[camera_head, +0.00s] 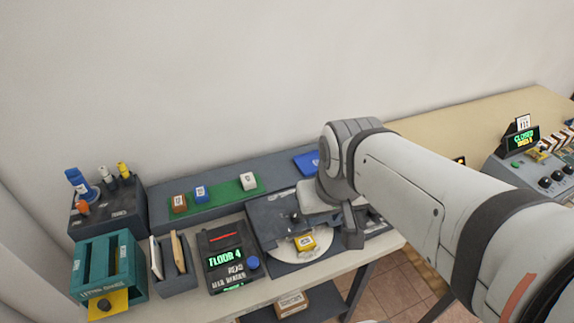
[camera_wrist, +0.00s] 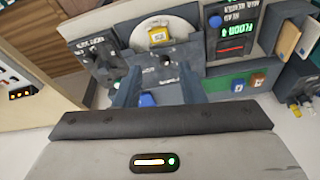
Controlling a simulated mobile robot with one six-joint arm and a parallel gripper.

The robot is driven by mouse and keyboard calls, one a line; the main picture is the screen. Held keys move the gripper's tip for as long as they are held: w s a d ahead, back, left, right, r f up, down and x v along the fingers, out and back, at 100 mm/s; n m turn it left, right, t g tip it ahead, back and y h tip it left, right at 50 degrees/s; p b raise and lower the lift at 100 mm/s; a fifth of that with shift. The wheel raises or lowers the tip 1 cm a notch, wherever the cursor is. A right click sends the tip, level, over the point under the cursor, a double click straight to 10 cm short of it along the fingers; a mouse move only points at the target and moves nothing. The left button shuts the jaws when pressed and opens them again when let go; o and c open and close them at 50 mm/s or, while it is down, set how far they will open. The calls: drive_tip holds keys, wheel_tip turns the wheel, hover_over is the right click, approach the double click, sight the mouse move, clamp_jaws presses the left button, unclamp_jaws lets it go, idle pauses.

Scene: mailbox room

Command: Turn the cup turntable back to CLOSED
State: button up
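The cup turntable is a dark grey station (camera_head: 268,215) with a pale round disc (camera_head: 286,250) at its front. A small yellow block with a white label (camera_head: 304,242) sits on the disc. In the wrist view the yellow block (camera_wrist: 158,36) and the station's dark top (camera_wrist: 165,62) show beyond my fingers. My gripper (camera_wrist: 159,82) is open, with its two dark fingers apart and nothing held between them. In the head view it hangs over the station's right side, and my arm hides part of that side. I cannot read a CLOSED mark on the turntable.
A box with a green "FLOOR 4" display (camera_head: 225,258) stands left of the station. Farther left are a card holder (camera_head: 174,268) and a teal rack (camera_head: 108,268). A green strip with small blocks (camera_head: 215,193) lies behind. A "CLOSED" display (camera_head: 523,138) stands far right.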

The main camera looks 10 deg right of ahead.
drive_tip(key=shift+s, duration=0.15)
drive_tip(key=shift+o, duration=1.1)
drive_tip(key=shift+w+d, duration=0.2)
drive_tip(key=shift+w, duration=0.1)
drive_tip(key=shift+o, duration=0.4)
drive_tip(key=shift+w+f, duration=0.1)
drive_tip(key=shift+w, duration=0.3)
drive_tip(key=m+g+p, duration=0.2)
drive_tip(key=m+g, duration=0.1)
drive_tip(key=m, duration=0.4)
hover_over(296, 213)
wheel_tip(296, 213, down, 12)
drive_tip(key=shift+s+f, duration=0.15)
drive_tip(key=shift+f, duration=0.05)
drive_tip(key=shift+w+f, duration=0.2)
drive_tip(key=shift+f, duration=0.5)
wheel_tip(296, 213, down, 7)
drive_tip(key=shift+f+p, duration=0.15)
drive_tip(key=shift+p, duration=0.15)
drive_tip(key=shift+c, duration=0.2)
